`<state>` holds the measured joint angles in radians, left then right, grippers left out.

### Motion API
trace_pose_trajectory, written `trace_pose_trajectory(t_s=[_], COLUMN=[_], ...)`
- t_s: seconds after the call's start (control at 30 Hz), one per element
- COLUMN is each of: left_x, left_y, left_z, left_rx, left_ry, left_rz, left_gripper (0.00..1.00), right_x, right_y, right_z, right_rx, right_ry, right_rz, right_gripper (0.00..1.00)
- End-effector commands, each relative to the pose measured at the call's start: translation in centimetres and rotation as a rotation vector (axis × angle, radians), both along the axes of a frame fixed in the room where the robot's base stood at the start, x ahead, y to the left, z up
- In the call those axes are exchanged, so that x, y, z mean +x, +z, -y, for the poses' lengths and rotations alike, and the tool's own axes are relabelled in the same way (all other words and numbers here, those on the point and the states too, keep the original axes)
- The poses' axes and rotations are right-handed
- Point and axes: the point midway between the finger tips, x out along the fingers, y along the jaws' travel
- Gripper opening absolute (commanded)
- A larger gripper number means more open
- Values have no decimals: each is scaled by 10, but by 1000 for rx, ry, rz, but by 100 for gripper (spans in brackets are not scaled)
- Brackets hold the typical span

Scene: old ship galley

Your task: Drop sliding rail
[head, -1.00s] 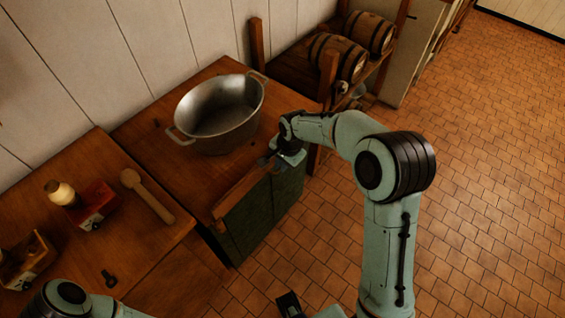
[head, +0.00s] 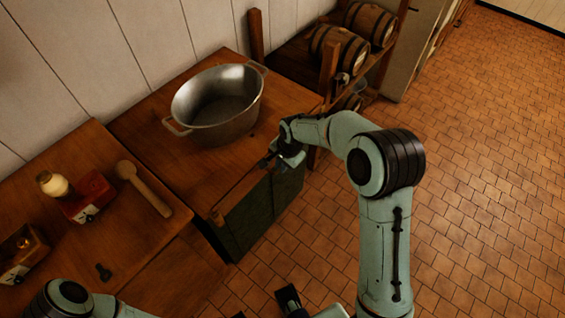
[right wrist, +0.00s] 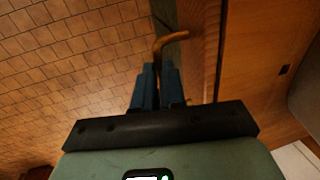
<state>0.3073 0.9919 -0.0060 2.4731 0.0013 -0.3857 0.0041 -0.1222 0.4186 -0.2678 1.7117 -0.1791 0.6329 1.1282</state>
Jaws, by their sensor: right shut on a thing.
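The wooden sliding rail (head: 238,190) runs along the front edge of the wooden top with the green front. It sits low, about level with that top. My right gripper (head: 270,160) is at the rail's far end, shut on the rail. In the right wrist view the blue fingers (right wrist: 158,88) are close together beside the wooden edge, and what lies between them is mostly hidden. A curved brown piece (right wrist: 170,40) shows just beyond the fingertips. Of my left arm, the elbow shows at lower left; a dark gripper part (head: 288,298), seemingly my left, is cut off at the bottom edge.
A large metal pot (head: 217,105) stands on the top behind the rail. The left counter holds a wooden mallet-like tool (head: 145,188), a red box (head: 88,198) and a small jar (head: 52,184). Barrels (head: 338,50) lie on a rack at the back. The tiled floor (head: 480,170) at right is clear.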

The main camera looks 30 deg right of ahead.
Motion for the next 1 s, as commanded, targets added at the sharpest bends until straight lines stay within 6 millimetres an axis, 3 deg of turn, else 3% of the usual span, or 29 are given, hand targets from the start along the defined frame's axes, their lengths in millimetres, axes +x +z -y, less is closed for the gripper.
trace_pose_trajectory(t_s=[0.03,0.1,0.5,1.0], left_x=[0,0,0,4], left_y=[0,0,1,12], left_z=[0,0,0,0], left_rx=[0,0,0,0], left_ry=[0,0,0,0], left_rz=[0,0,0,4], left_gripper=[43,43,43,43], right_x=[-2,-2,-2,-20], right_y=[-4,-4,5,104], right_z=[0,0,0,8], right_rx=[-1,0,0,0], right_ry=[1,1,0,0], right_rz=[-9,-10,-4,-2], right_gripper=[13,36,36,36])
